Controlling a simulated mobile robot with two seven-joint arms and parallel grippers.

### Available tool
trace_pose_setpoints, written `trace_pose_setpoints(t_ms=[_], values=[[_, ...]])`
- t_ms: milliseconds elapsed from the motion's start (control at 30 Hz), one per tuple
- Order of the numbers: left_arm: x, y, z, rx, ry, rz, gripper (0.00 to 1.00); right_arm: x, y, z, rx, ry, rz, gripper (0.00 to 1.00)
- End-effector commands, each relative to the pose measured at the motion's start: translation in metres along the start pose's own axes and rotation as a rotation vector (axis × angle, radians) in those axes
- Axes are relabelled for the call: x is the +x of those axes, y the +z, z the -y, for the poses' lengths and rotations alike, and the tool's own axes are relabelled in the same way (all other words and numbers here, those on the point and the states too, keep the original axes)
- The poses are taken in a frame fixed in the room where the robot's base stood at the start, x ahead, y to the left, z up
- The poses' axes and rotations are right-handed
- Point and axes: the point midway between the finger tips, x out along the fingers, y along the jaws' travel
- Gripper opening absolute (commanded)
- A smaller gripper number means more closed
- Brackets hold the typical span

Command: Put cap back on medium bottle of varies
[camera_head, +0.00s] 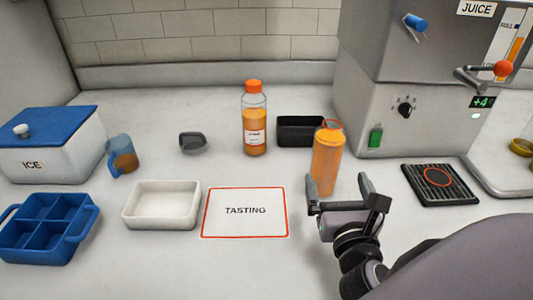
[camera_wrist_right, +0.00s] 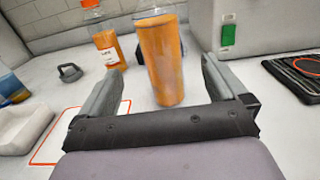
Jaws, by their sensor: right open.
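A clear bottle of orange juice with an orange cap (camera_head: 254,118) stands upright at the back middle; it also shows in the right wrist view (camera_wrist_right: 107,42). A second, fuller orange bottle (camera_head: 327,160) stands upright nearer to me, with an orange ring-like edge at its top. I cannot tell whether that top is open. My right gripper (camera_head: 339,190) is open and empty, just in front of this nearer bottle. In the right wrist view the nearer bottle (camera_wrist_right: 163,60) stands beyond and between the open fingers, its top touching the frame edge. My left gripper is not in view.
A black tray (camera_head: 290,141) sits behind the nearer bottle. The juice machine (camera_head: 385,75) stands right, with a black drip grate (camera_head: 450,195) before it. A grey object (camera_head: 192,143), white tray (camera_head: 132,224) and TASTING card (camera_head: 220,232) lie left.

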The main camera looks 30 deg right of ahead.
Motion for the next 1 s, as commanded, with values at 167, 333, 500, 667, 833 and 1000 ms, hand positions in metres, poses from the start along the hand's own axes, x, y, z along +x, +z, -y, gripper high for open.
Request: trace_pose_setpoints(t_ms=[167, 333, 500, 667, 833, 1000], values=[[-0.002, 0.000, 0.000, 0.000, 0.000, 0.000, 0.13, 0.005, 0.001, 0.000, 0.000, 0.000, 0.002, 0.99], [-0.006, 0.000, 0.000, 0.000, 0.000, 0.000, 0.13, 0.029, 0.002, 0.000, -0.001, -0.001, 0.003, 0.99], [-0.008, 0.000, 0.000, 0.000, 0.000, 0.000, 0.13, 0.054, 0.002, 0.000, 0.000, -0.001, 0.002, 0.99], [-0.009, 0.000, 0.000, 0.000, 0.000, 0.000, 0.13, 0.067, 0.001, 0.000, 0.001, -0.001, 0.000, 0.99], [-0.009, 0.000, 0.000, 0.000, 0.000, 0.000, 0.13, 0.069, 0.000, 0.000, 0.001, -0.001, -0.001, 0.99], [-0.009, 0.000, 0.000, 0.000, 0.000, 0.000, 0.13, 0.068, 0.000, 0.000, 0.001, -0.001, -0.001, 0.99]])
